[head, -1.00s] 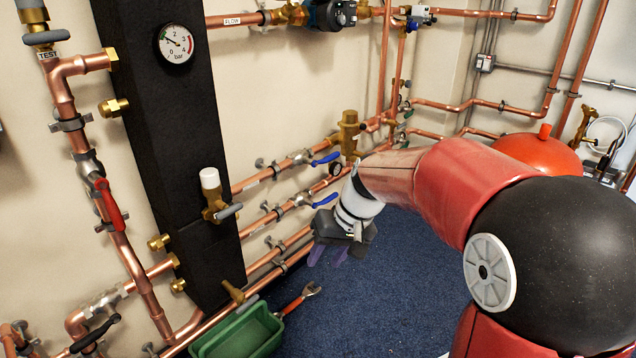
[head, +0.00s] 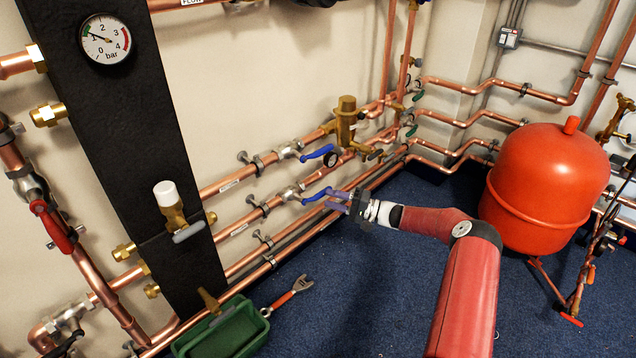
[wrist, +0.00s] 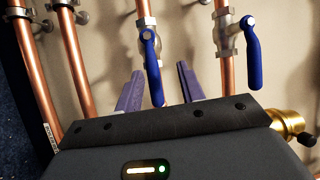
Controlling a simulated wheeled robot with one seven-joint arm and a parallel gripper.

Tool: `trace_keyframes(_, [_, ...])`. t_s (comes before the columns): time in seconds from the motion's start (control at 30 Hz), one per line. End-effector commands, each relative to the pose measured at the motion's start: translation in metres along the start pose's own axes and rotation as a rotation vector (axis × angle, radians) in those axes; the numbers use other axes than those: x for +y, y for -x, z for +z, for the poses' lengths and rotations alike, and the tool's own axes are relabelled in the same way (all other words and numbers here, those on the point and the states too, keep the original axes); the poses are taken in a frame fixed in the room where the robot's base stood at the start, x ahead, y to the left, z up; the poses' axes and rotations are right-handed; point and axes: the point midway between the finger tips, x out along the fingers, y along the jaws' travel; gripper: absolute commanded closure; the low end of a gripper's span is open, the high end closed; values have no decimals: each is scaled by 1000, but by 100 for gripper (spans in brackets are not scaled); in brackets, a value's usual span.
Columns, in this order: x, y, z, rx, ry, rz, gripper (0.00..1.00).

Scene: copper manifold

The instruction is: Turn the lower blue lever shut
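The lower blue lever (head: 315,195) is on a valve on the lower copper pipe and points right, roughly along that pipe. In the wrist view this lever (wrist: 153,72) hangs between the two purple fingers of my gripper (wrist: 160,76), with visible room at both sides. In the head view my gripper (head: 334,199) is at the lever's free end and partly covers it. The fingers are apart. I cannot tell whether either finger touches the lever. The upper blue lever (head: 318,152) sits on the pipe above and shows at the right in the wrist view (wrist: 253,55).
A brass fitting (head: 346,120) stands close above the levers. More copper pipes run below. A red tank (head: 547,188) is at the right. A green tray (head: 225,333) and a wrench (head: 287,296) lie on the blue floor, which is clear in the middle.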

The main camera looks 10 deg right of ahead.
Motion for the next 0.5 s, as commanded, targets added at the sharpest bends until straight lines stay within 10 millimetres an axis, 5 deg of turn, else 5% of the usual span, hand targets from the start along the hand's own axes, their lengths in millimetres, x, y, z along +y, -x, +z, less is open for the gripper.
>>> trace_keyframes(0.23, [17,18,-16,95,-9,-68,61])
trace_keyframes(0.5, [15,-20,-18,92,-10,-68,61])
